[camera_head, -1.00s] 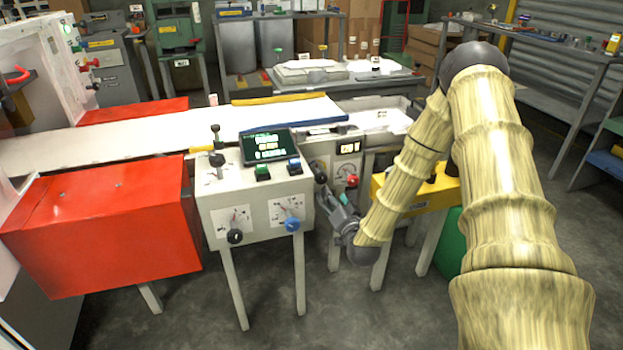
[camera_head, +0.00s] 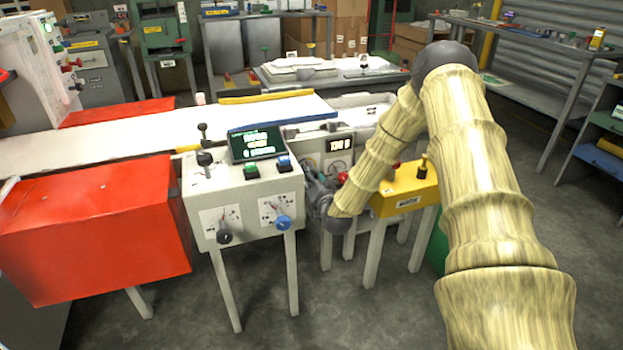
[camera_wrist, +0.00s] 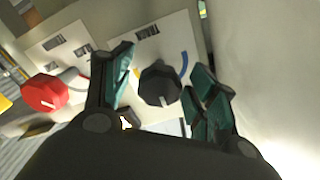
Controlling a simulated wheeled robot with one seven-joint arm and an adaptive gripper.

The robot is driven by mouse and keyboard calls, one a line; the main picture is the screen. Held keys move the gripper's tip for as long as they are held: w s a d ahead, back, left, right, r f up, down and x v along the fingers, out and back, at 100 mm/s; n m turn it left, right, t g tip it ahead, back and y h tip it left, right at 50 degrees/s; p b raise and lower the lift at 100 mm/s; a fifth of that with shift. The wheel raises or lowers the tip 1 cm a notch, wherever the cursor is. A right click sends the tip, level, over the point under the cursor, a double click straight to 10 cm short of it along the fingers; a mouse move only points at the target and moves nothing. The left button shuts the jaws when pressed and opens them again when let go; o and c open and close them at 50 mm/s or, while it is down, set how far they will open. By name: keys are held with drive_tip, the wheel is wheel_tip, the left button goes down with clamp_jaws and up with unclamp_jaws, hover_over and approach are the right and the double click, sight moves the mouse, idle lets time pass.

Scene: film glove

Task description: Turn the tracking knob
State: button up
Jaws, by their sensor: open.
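A dark knob (camera_wrist: 160,84) with a pale pointer mark sits on a white dial plate (camera_wrist: 172,47) with a blue arc in the wrist view. My gripper (camera_wrist: 166,82) is open, with one green-padded finger on each side of the knob and gaps between. In the head view my gripper (camera_head: 318,190) is at the grey panel right of the control box, and it hides the dark knob there.
A red knob (camera_wrist: 45,93) is beside the dark one; it also shows in the head view (camera_head: 343,178). The control box (camera_head: 240,195) carries a black knob (camera_head: 223,237) and a blue knob (camera_head: 284,222). A yellow box (camera_head: 405,197) stands close to my arm's right.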

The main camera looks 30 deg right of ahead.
drive_tip(key=c, duration=1)
drive_tip(key=shift+n+p, duration=0.5)
drive_tip(key=shift+n, duration=0.3)
drive_tip(key=shift+c, duration=0.2)
drive_tip(key=shift+f+n+p, duration=0.1)
drive_tip(key=shift+n+p, duration=0.3)
drive_tip(key=shift+n, duration=0.8)
drive_tip(key=shift+d, duration=0.1)
drive_tip(key=o, duration=1)
drive_tip(key=shift+o, duration=0.2)
